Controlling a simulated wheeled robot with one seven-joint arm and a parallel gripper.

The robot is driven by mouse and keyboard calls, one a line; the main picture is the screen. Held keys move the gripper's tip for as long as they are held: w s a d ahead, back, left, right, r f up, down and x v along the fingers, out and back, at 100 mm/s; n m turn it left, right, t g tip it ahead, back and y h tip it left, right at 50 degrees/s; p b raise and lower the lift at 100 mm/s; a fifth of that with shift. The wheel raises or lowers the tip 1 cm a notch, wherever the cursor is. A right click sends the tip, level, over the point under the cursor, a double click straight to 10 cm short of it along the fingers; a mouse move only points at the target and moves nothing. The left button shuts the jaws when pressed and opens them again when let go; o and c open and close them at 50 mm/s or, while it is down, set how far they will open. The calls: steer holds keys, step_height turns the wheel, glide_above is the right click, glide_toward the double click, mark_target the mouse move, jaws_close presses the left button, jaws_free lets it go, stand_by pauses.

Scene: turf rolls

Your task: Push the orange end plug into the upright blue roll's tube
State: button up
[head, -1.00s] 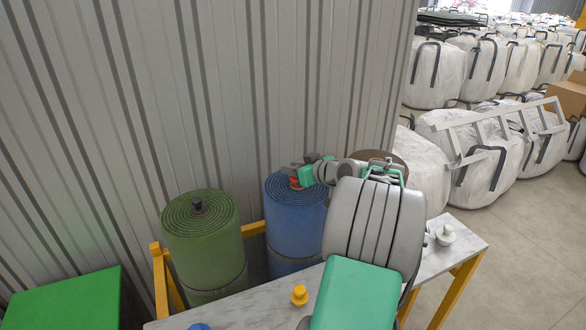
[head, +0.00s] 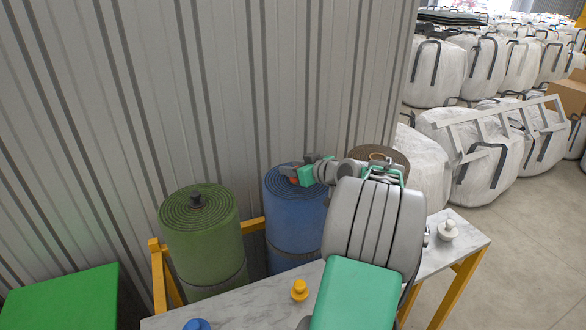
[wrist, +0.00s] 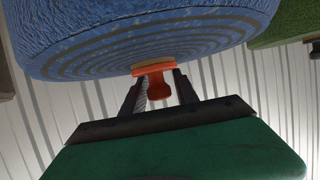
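The upright blue roll (head: 295,225) stands behind the marble-topped bench; its spiral top also fills the upper part of the wrist view (wrist: 150,35). The orange end plug (wrist: 158,84) is at the middle of the roll's top, its wide flange against or very near the spiral face. How deep it sits in the tube is hidden. In the head view only a bit of the orange plug (head: 294,180) shows. My gripper (wrist: 160,88) has its two fingers on either side of the plug's knob, with narrow gaps showing, so it looks open.
A green roll (head: 200,245) with a dark plug stands to the left, and a brown roll (head: 383,154) is partly hidden behind my arm. A yellow plug (head: 299,290), a blue plug (head: 197,325) and a white plug (head: 448,230) stand on the bench (head: 240,305). A corrugated wall rises behind.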

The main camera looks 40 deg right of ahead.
steer(key=shift+o, duration=1)
steer(key=v, duration=0.7)
steer(key=shift+s+r, duration=0.15)
steer(key=shift+s, duration=0.2)
